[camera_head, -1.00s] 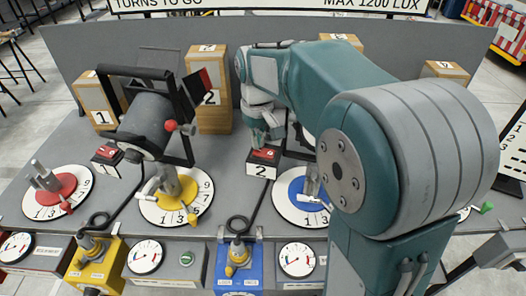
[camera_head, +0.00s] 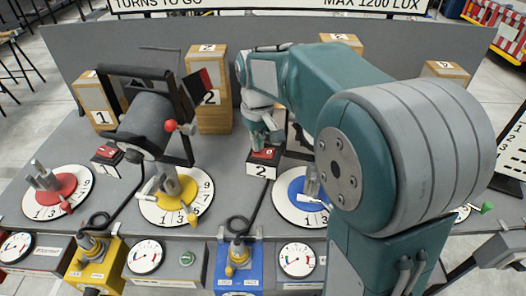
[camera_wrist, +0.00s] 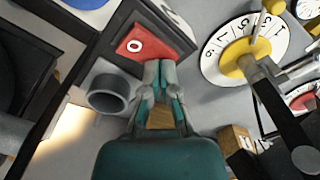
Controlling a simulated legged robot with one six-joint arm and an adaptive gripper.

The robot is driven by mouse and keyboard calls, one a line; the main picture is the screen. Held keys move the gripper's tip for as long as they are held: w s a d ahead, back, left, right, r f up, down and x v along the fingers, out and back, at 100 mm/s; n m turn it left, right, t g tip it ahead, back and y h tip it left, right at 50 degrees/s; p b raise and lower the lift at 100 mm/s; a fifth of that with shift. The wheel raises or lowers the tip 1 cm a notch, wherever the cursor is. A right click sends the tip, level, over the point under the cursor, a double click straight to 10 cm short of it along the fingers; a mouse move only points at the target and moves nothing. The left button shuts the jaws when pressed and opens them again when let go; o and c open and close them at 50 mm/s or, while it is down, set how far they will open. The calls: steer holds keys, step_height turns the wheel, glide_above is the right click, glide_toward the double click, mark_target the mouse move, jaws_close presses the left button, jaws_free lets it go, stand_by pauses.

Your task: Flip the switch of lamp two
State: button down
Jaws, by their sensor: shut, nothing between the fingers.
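The switch of lamp two (camera_head: 261,170) is a black box with a white "2" label on its front and a red rocker on top, at the middle of the bench. In the wrist view its red rocker (camera_wrist: 146,42) shows a "0" mark. My gripper (camera_head: 262,146) is shut and empty, pointing down at the rocker. In the wrist view the fingertips (camera_wrist: 160,66) are together at the rocker's near edge. I cannot tell whether they touch it. The fingers and arm hide part of the rocker and whatever is behind them.
A large black lamp (camera_head: 145,125) with a red knob stands left of my gripper. A yellow dial (camera_head: 176,203) and a blue dial (camera_head: 296,190) flank the cable in front. Wooden number blocks (camera_head: 214,118) stand behind.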

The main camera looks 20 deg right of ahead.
steer(key=shift+r, duration=3.4)
steer(key=shift+s, duration=0.15)
steer(key=s+f+m+t, duration=0.1)
steer(key=s+t, duration=0.1)
steer(key=s, duration=0.8)
steer(key=s+f+m+t, duration=0.1)
steer(key=s+f+t, duration=0.1)
steer(key=s, duration=0.8)
steer(key=shift+s+f+t, duration=0.25)
steer(key=shift+s+t, duration=0.1)
steer(key=shift+t, duration=0.45)
